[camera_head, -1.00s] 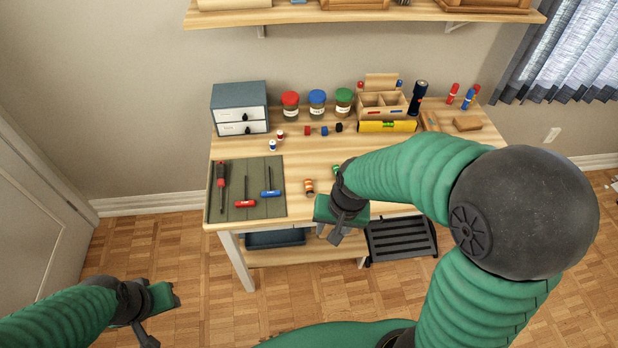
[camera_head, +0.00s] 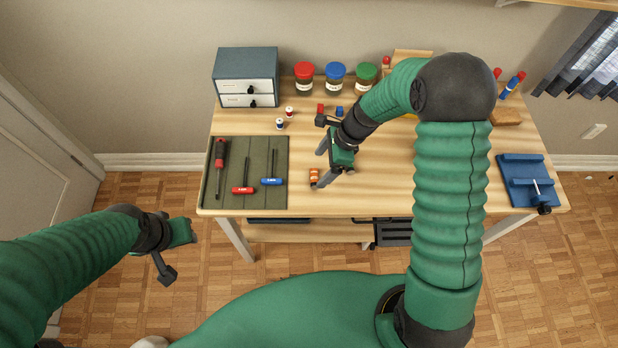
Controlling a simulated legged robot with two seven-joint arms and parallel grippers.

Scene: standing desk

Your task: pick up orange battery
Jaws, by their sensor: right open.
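The orange battery (camera_head: 314,175) is a small orange cylinder with white bands, lying on the desk (camera_head: 375,195) near its front edge, right of the tool mat. My right gripper (camera_head: 320,165) is open over the desk, right beside the battery, with its fingers pointing left and down towards it. One fingertip shows just in front of the battery; I cannot tell whether it touches it.
A green mat (camera_head: 230,199) holds a screwdriver and two hex drivers. Two small spools (camera_head: 280,124), a drawer box (camera_head: 247,68) and lidded jars (camera_head: 304,80) stand behind. A blue vise-like fixture (camera_head: 525,172) sits at the right. The desk between is mostly clear.

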